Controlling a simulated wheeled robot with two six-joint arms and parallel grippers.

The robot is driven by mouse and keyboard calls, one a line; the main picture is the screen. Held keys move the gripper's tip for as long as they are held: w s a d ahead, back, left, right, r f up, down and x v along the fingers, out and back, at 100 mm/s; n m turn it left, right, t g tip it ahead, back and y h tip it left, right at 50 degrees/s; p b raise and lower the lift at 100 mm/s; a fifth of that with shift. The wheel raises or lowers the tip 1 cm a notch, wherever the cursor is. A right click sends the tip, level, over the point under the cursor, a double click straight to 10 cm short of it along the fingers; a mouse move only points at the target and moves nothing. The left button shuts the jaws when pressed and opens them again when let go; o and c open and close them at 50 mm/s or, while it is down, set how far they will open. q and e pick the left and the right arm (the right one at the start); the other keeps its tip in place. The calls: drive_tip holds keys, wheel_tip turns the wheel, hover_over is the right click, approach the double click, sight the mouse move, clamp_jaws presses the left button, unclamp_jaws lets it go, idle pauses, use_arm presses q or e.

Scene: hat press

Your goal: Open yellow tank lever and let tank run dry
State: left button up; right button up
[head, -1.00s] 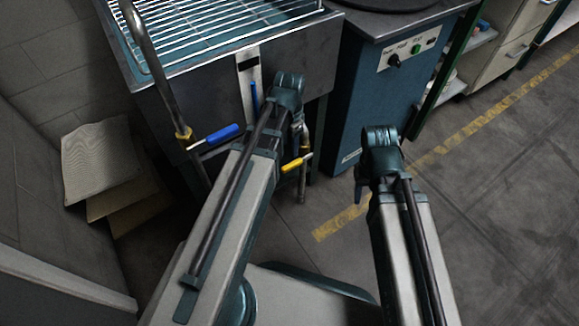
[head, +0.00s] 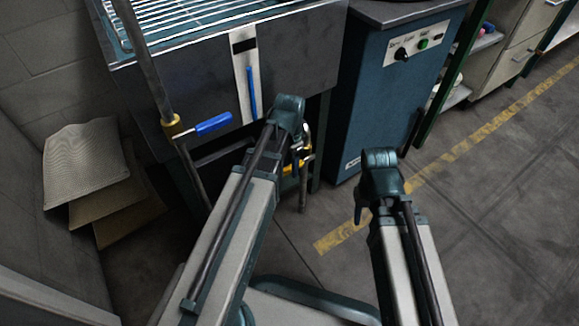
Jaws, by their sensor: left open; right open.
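The yellow lever (head: 288,169) is on a pipe with a valve under the right front of the metal tank (head: 300,60). My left arm partly covers it, so its angle is hard to read. My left gripper (head: 297,158) is open, close to the yellow lever and pipe; I cannot tell if it touches them. The gauge strip (head: 239,58) on the tank front shows a blue column (head: 251,92) in its lower part. My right gripper (head: 361,212) is open and empty over the floor, away from the tank; its fingers are mostly hidden.
A blue-handled lever (head: 213,123) sits on a pipe at the tank's left. A blue cabinet (head: 375,110) with a knob and green button stands right of the tank. Sheets (head: 85,165) lean by the left wall. The floor (head: 500,220) at right is clear.

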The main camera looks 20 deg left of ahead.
use_arm(q)
clamp_jaws()
idle(1.4)
